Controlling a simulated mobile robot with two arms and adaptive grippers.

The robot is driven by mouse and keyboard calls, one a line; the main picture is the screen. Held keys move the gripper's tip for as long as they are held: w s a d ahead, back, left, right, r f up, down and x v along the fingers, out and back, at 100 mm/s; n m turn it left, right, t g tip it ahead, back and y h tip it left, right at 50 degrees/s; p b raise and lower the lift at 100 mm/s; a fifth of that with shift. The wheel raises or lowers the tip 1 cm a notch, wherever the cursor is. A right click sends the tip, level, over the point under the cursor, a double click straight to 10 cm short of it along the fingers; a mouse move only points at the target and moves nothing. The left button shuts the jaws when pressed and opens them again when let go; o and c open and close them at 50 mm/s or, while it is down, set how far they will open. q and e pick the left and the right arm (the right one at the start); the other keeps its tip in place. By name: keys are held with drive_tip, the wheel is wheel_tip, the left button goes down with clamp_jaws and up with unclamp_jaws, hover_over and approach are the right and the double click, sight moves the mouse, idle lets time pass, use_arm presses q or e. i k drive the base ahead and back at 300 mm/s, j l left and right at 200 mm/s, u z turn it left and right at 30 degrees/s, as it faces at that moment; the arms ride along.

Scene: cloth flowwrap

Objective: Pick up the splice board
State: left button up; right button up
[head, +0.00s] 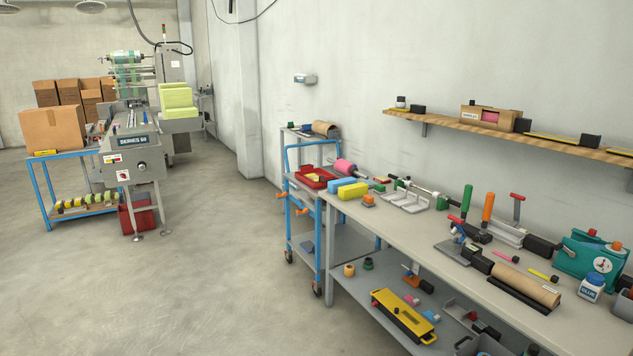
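I cannot tell for certain which thing is the splice board. A long yellow and black board-like tool (403,315) lies on the lower shelf of the workbench at the right. A pale grey flat piece with raised ribs (403,201) lies on the bench top near its far end. Another pale metal fixture with upright handles (505,235) stands at the back of the bench top. Neither of my grippers shows in the head view.
The workbench (400,228) is crowded with tools, a brown roll (525,285) and a teal scale (590,257). A blue-framed cart (318,205) stands at its far end. A wrapping machine (133,150) stands far left. The concrete floor (200,280) between is clear.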

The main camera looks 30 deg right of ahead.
sight(315, 178)
drive_tip(key=i+z, duration=0.45)
drive_tip(key=i, duration=1.55)
drive_tip(key=i+z, duration=0.2)
drive_tip(key=i, duration=0.25)
drive_tip(key=i+j+z, duration=0.15)
drive_tip(key=i, duration=0.25)
drive_tip(key=i+j+z, duration=0.2)
drive_tip(key=i, duration=0.25)
drive_tip(key=i+j+z, duration=0.2)
drive_tip(key=i, duration=0.2)
